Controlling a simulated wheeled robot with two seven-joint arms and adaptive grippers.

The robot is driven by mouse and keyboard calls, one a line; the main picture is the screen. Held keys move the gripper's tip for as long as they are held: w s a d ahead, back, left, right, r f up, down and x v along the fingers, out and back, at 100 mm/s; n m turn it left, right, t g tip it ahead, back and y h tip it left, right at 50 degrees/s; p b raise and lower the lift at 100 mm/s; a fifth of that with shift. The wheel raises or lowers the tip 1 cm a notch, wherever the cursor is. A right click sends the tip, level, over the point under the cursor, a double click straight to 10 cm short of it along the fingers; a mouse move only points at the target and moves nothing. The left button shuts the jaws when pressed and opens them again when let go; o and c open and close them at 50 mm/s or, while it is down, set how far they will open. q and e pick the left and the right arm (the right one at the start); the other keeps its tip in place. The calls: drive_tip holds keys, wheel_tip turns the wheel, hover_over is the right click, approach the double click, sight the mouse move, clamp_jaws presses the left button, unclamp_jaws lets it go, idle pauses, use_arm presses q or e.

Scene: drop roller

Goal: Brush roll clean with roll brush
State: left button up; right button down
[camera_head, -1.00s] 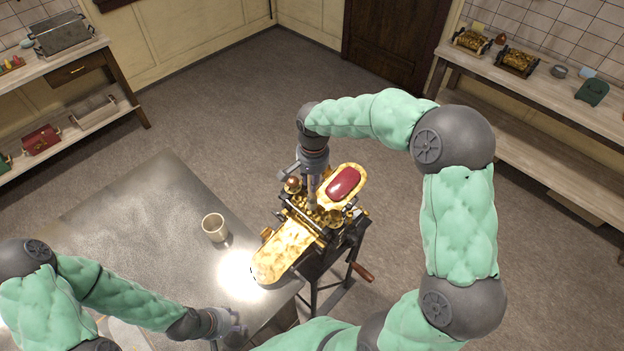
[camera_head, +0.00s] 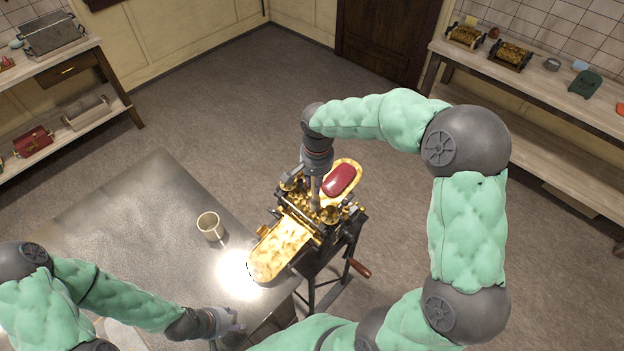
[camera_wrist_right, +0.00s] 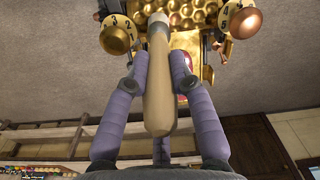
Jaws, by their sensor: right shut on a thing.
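The brass drop roller machine (camera_head: 282,247) stands on a dark stand in the middle of the head view, beside the metal table. Its brass roll (camera_wrist_right: 190,12) with rounded pockets shows at the top of the right wrist view. My right gripper (camera_wrist_right: 157,65) is shut on the wooden handle of the roll brush (camera_wrist_right: 158,95). The brush's far end reaches the roll; its bristles are mostly hidden, so I cannot tell exact contact. In the head view my right gripper (camera_head: 315,180) points down over the rolls. My left gripper (camera_head: 232,322) is low over the table's front edge, its jaws too small to judge.
A red block (camera_head: 339,180) lies in the machine's far brass tray. A crank with a wooden handle (camera_head: 360,268) sticks out at its right. A beige cup (camera_head: 210,226) stands on the metal table (camera_head: 130,215). A shelf bench (camera_head: 530,80) holds spare roller sets at the back right.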

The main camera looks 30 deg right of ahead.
drive_tip(key=shift+w+a+f, duration=0.1)
drive_tip(key=shift+w+a, duration=0.2)
drive_tip(key=shift+w, duration=0.35)
drive_tip(key=shift+w+a, duration=0.3)
drive_tip(key=shift+w, duration=0.3)
drive_tip(key=shift+s, duration=0.1)
use_arm(q)
drive_tip(key=shift+f, duration=0.2)
use_arm(e)
drive_tip(key=shift+s+d, duration=0.25)
drive_tip(key=shift+s, duration=0.3)
drive_tip(key=shift+s+d, duration=0.25)
drive_tip(key=shift+s, duration=0.3)
use_arm(q)
drive_tip(key=shift+d+f+b, duration=0.1)
drive_tip(key=shift+f+b, duration=0.25)
drive_tip(key=shift+b, duration=0.15)
use_arm(e)
drive_tip(key=shift+d, duration=0.1)
use_arm(q)
drive_tip(key=shift+s, duration=0.1)
